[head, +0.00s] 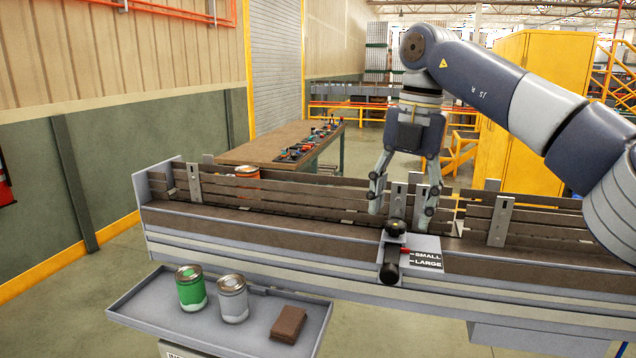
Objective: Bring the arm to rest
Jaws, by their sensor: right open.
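My right arm comes in from the right in the head view. Its gripper (402,205) points down with its two fingers spread, open and empty. The fingers hang over the conveyor, close to a guide-rail bracket (398,200) and just behind a black knob (396,228). Whether a finger touches the rail or bracket, I cannot tell. The knob sits on a plate (425,252) marked SMALL and LARGE, with a red pointer beside it. My left gripper is not in view.
The conveyor (300,232) with slatted guide rails spans the view. An orange can (246,173) stands behind the rail at left. A tray (140,306) in front holds a green can (191,288), a grey can (232,299) and a brown block (288,324). A workbench (250,152) stands behind.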

